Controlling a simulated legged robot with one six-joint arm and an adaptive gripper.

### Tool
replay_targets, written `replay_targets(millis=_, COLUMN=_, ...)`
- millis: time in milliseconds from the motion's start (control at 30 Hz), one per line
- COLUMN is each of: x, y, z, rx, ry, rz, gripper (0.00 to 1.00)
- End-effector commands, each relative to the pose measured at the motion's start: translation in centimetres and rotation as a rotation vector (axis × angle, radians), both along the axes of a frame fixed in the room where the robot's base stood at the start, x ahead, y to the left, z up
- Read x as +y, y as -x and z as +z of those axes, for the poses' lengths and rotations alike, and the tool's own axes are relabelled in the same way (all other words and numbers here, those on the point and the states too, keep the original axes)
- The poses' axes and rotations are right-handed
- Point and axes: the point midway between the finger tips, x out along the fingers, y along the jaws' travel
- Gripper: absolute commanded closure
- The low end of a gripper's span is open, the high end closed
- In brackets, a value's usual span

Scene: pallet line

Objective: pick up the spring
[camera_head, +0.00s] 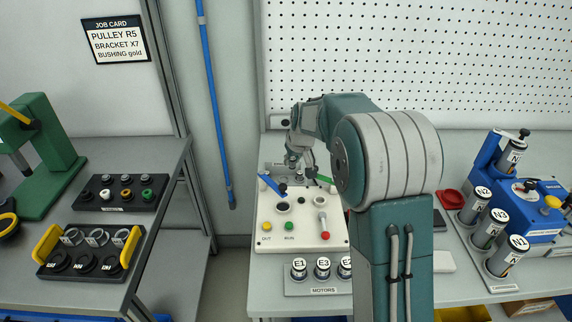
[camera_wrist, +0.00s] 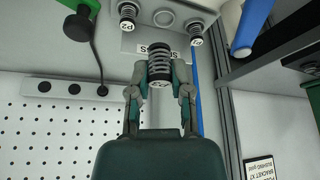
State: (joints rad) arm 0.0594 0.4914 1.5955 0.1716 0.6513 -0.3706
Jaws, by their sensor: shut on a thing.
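My gripper (camera_wrist: 160,82) is shut on a dark coil spring (camera_wrist: 160,62) with a black labelled base; its label is too small to read surely. The fingers hold it from both sides, and it looks apart from the holder. In the wrist view two other springs stand in the light spring holder (camera_wrist: 150,44), one at the left (camera_wrist: 128,12) and one at the right (camera_wrist: 197,32). An empty round socket (camera_wrist: 164,18) lies between them. In the head view my gripper (camera_head: 303,172) is above the back of the white panel (camera_head: 272,238), and the held spring is hard to make out.
The white panel carries buttons, a red-knobbed lever (camera_head: 323,222) and blue and green handles. A motor rack (camera_head: 316,287) stands in front. Labelled canisters (camera_head: 484,232) and a blue machine (camera_head: 535,222) stand at right. A pegboard (camera_head: 420,60) is behind.

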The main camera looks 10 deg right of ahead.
Motion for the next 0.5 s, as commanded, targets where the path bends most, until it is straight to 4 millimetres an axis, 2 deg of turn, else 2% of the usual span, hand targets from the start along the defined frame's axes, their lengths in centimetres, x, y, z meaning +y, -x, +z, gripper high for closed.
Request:
replay_targets(millis=300, x=-1.8, y=5.1, z=2.4, rx=0.000, ry=0.000, rz=-0.002, gripper=0.98)
replay_targets(millis=500, x=-2.5, y=7.3, z=3.3, rx=0.001, ry=0.001, rz=-0.001, gripper=0.98)
